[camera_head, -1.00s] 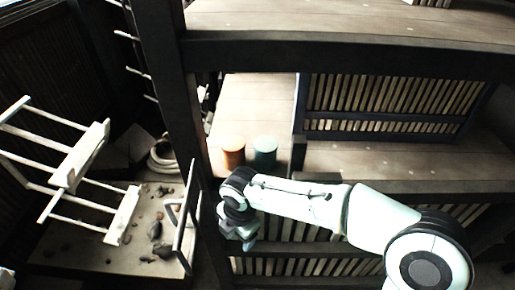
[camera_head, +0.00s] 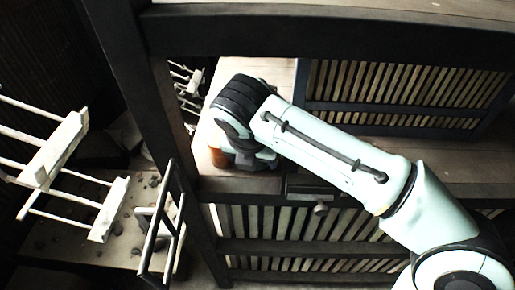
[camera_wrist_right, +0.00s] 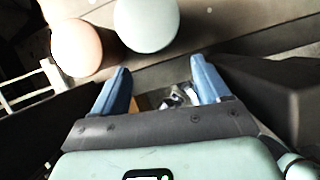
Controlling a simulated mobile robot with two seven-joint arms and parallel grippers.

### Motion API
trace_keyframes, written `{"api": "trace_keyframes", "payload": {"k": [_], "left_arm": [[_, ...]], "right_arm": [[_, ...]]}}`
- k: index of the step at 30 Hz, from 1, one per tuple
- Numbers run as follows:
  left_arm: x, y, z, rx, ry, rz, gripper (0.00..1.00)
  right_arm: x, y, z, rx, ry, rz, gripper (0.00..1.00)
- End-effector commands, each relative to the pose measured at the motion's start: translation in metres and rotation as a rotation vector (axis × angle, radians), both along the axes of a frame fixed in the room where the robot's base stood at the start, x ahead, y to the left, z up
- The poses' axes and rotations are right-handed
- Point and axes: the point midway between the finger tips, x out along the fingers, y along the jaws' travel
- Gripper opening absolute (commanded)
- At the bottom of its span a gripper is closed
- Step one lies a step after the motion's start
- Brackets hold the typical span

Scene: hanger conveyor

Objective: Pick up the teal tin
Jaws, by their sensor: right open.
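The teal tin (camera_wrist_right: 147,24) shows from above in the right wrist view, at the top centre, as a pale teal round lid. My right gripper (camera_wrist_right: 158,78) is open, its two blue fingers spread and empty. The tin lies beyond the fingertips, not between them. An orange tin (camera_wrist_right: 78,48) stands just left of the teal tin. In the head view my right arm hides the teal tin. Part of the orange tin (camera_head: 217,158) shows beside my wrist. My left gripper is not in view.
The tins stand on a wooden shelf (camera_head: 205,132) with a dark post (camera_head: 165,120) at its left and a dark beam (camera_head: 330,38) above. Slatted panels (camera_head: 395,95) stand at the right. White rung frames (camera_head: 60,150) are at the far left.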

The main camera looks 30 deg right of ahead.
Motion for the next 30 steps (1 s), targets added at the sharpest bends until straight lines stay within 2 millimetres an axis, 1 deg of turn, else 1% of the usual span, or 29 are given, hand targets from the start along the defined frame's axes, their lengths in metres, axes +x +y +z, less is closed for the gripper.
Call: {"api": "trace_keyframes", "payload": {"k": [5, 12, 16, 23, 26, 27, 28, 30], "left_arm": [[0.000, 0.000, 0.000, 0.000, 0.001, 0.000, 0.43], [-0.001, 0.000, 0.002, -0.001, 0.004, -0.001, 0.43], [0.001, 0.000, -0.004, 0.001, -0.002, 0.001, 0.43], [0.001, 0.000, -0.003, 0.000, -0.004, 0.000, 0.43], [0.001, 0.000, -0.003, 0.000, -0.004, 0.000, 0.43], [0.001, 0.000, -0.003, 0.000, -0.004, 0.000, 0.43], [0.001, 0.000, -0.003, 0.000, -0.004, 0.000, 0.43], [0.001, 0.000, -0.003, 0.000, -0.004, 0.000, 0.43]], "right_arm": [[0.011, -0.008, 0.000, 0.002, 0.000, -0.003, 0.75], [0.042, -0.031, -0.001, 0.003, 0.002, -0.003, 0.75], [0.045, -0.034, -0.012, 0.001, 0.002, -0.001, 0.75], [0.045, -0.034, -0.012, 0.001, 0.001, -0.001, 0.75], [0.045, -0.034, -0.012, 0.001, 0.001, -0.001, 0.46], [0.045, -0.034, -0.012, 0.001, 0.001, -0.001, 0.33], [0.045, -0.034, -0.012, 0.001, 0.001, -0.001, 0.27], [0.045, -0.034, -0.012, 0.001, 0.002, -0.001, 0.27]]}}
